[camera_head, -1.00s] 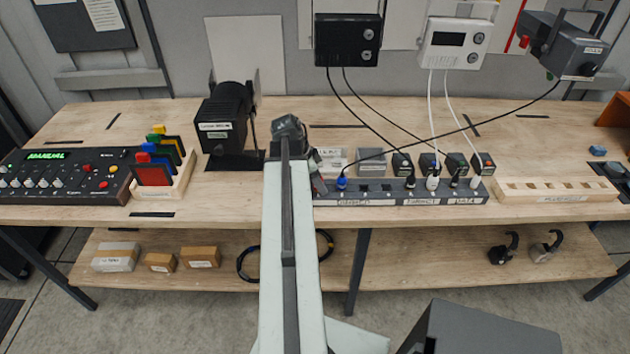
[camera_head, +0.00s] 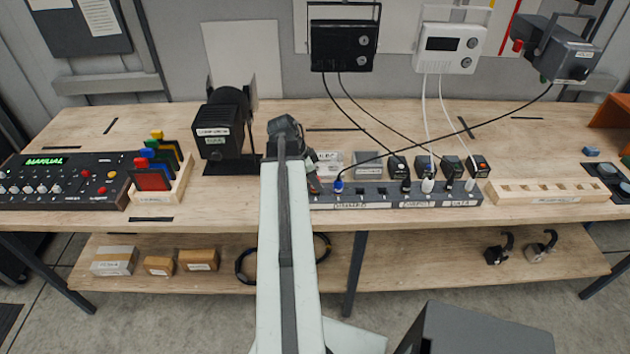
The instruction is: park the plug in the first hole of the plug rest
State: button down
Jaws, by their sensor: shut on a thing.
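The plug rest (camera_head: 553,199) is a pale wooden bar with a row of dark holes at the right of the bench. A blue plug (camera_head: 338,187) with a black cable stands at the left part of the dark socket strip (camera_head: 385,203). My gripper (camera_head: 314,184) is at the left end of the strip, a little left of the blue plug and far left of the plug rest. My arm partly hides it. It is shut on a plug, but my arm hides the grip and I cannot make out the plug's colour.
Several black and white plugs stand in the right part of the strip. Cables hang from the black box (camera_head: 345,46), white box (camera_head: 449,48) and grey device (camera_head: 556,50) across the space above the strip. A black lamp (camera_head: 222,127) stands left of my arm.

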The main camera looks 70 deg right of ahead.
aim_at(318, 177)
jog(key=shift+r+p, duration=1.4)
jog(key=shift+r, duration=0.3)
